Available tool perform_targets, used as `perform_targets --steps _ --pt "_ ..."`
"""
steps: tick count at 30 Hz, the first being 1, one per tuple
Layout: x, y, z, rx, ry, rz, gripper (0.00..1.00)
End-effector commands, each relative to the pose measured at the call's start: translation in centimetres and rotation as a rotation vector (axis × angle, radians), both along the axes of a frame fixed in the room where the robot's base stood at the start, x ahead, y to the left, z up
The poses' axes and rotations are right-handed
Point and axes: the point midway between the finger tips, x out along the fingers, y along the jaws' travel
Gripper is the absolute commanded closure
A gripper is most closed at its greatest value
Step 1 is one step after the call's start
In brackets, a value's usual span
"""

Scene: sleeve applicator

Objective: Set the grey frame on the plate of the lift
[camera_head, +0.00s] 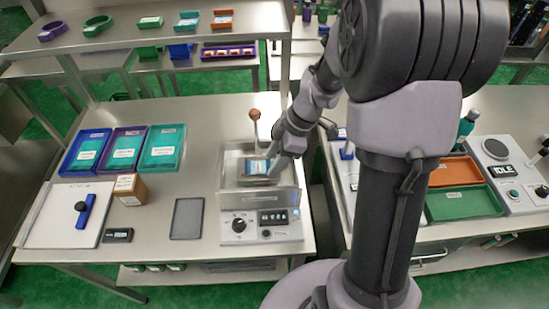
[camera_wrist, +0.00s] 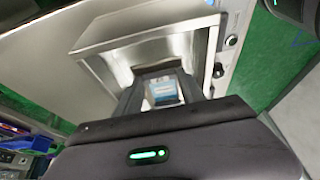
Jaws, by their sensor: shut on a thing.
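My gripper (camera_wrist: 161,80) reaches down into the open-topped metal box of the bench machine (camera_head: 239,199). Its two dark fingers are shut on the grey frame (camera_wrist: 150,71), which lies between them in the wrist view. A blue-and-white labelled packet (camera_wrist: 164,91) sits within the frame. In the head view the packet (camera_head: 257,167) shows inside the box, with my gripper (camera_head: 277,165) coming in from the right. The lift's plate is hidden under the frame. I cannot tell whether the frame touches it.
The box walls stand close around my gripper. An orange-knobbed lever (camera_head: 254,116) rises behind the box. A dark grey flat pad (camera_head: 187,218) lies left of the machine, with a brown box (camera_head: 130,189) and several trays (camera_head: 162,148) beyond. A second bench stands at right.

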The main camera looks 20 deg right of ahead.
Motion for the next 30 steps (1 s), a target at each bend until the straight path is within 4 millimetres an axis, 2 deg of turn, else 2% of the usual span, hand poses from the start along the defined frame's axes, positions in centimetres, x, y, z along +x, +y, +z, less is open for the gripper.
perform_targets --steps 7,8,11,12,20,23,26,30 --pt "0.0 0.0 0.0 0.0 0.0 0.0 0.93" --pt "0.0 0.0 0.0 0.0 0.0 0.0 0.51" --pt "0.0 0.0 0.0 0.0 0.0 0.0 0.32" --pt "0.0 0.0 0.0 0.0 0.0 0.0 0.28" --pt "0.0 0.0 0.0 0.0 0.0 0.0 0.28" --pt "-0.1 -0.3 0.8 -0.002 -0.002 0.0 0.28" --pt "-0.3 -1.2 3.2 -0.002 -0.003 -0.002 0.28" --pt "-0.9 -2.9 7.9 -0.001 -0.004 -0.003 0.28"
